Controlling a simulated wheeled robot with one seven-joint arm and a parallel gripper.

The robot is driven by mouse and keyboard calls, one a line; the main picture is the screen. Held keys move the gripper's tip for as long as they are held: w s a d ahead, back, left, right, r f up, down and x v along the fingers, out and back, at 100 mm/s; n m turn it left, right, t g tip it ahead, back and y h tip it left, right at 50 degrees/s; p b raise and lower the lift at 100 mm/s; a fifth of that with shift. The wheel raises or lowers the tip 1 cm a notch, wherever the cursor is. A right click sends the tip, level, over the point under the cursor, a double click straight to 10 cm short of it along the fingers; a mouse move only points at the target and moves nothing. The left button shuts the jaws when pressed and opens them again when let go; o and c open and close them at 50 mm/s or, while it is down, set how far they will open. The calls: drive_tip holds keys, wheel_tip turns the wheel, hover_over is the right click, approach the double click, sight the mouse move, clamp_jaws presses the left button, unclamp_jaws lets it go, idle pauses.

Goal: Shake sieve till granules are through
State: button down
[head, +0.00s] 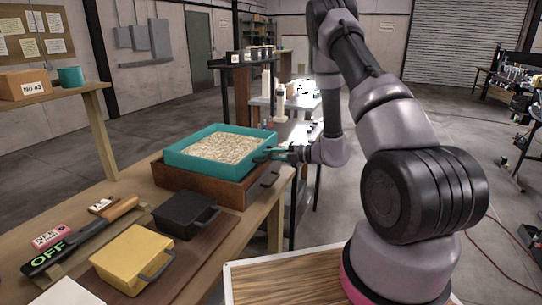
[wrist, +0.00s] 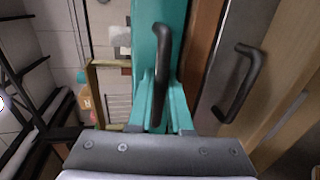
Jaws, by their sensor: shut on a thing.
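A teal rectangular sieve (head: 185,160) full of pale granules (head: 222,149) sits over a brown wooden box (head: 202,186) on the workbench. I cannot tell whether the sieve rests on the box or hangs just above it. My gripper (head: 272,154) is at the sieve's right side, shut on its dark handle. In the wrist view, the teal fingers of my gripper (wrist: 163,110) close around the black handle (wrist: 161,50) in front of the teal sieve wall (wrist: 145,45). The inside of the box under the sieve is hidden.
The workbench (head: 128,180) also holds a black box (head: 183,213), a yellow box (head: 130,258) and a long dark tool marked OFF (head: 60,253). A shelf (head: 50,98) with a cardboard box and teal cup stands at left. The brown box has its own handle (head: 270,178).

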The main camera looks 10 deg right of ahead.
sight(255, 151)
drive_tip(key=x, duration=0.3)
drive_tip(key=r+x, duration=0.1)
drive_tip(key=x, duration=0.1)
drive_tip(key=shift+w+a, duration=0.3)
drive_tip(key=shift+a, duration=0.15)
drive_tip(key=c, duration=1.1)
unclamp_jaws()
drive_tip(key=shift+a, duration=0.1)
drive_tip(key=shift+c, duration=0.2)
drive_tip(key=v, duration=1.1)
drive_tip(key=shift+w, duration=0.1)
